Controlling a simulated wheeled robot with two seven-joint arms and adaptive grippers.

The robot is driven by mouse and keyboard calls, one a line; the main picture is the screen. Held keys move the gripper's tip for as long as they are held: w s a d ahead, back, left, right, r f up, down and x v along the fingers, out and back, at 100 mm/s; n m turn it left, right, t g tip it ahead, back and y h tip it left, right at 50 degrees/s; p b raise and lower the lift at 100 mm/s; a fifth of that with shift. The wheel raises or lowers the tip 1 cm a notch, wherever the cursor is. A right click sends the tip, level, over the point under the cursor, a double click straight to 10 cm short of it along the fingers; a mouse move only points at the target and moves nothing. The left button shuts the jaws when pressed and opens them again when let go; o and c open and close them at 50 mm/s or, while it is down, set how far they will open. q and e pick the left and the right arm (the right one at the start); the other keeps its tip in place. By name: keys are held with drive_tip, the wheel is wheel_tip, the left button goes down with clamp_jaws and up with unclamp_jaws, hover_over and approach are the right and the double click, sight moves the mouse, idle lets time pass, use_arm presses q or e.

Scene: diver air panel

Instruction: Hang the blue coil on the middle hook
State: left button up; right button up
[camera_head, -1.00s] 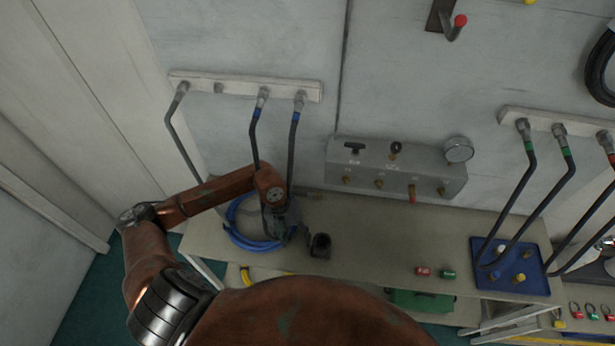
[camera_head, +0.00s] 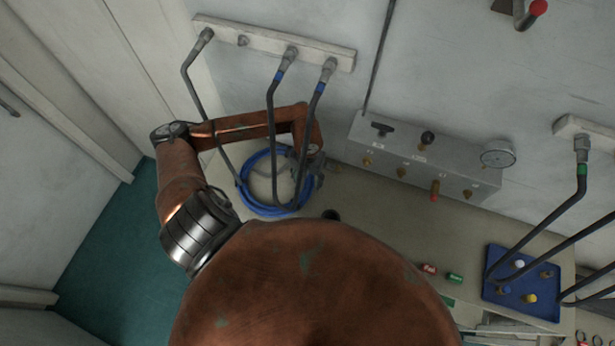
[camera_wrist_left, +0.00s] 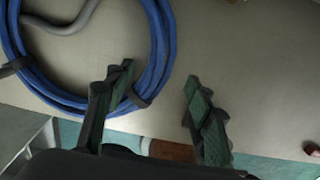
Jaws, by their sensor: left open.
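The blue coil (camera_head: 253,206) lies on the left end of the bench (camera_head: 385,225), behind hanging hoses in the head view. In the left wrist view the coil (camera_wrist_left: 160,35) has a dark tie at its lower right. My left gripper (camera_head: 312,172) is at the coil's right side. In the wrist view its fingers (camera_wrist_left: 158,78) are spread, one inside the ring and one outside, with the coil's strand showing between them; I cannot tell the depth. A red-tipped wall hook (camera_head: 532,12) shows at the top right; the other hooks are out of view. My right gripper is not seen.
Dark hoses hang from a white wall rail (camera_head: 265,40) in front of the coil. A grey valve panel (camera_head: 415,160) with a gauge (camera_head: 497,155) stands behind the bench. A blue tray (camera_head: 522,285) with small knobs sits at the right, below more hoses.

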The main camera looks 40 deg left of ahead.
sight(307, 188)
use_arm(q)
wheel_tip(307, 188, down, 2)
drive_tip(key=shift+s+f+b, duration=0.1)
drive_tip(key=shift+f+b, duration=0.1)
drive_tip(key=shift+b, duration=0.35)
wheel_tip(307, 188, down, 4)
drive_tip(key=b, duration=0.3)
drive_tip(key=shift+r, duration=0.1)
drive_tip(key=shift+f+b, duration=0.35)
drive_tip(key=shift+f, duration=0.1)
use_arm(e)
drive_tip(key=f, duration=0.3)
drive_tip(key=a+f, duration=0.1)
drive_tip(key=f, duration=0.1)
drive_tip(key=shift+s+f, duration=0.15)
use_arm(q)
drive_tip(key=shift+c, duration=0.3)
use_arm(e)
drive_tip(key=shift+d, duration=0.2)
use_arm(q)
drive_tip(key=c, duration=1.2)
drive_tip(key=shift+d, duration=0.1)
clamp_jaws()
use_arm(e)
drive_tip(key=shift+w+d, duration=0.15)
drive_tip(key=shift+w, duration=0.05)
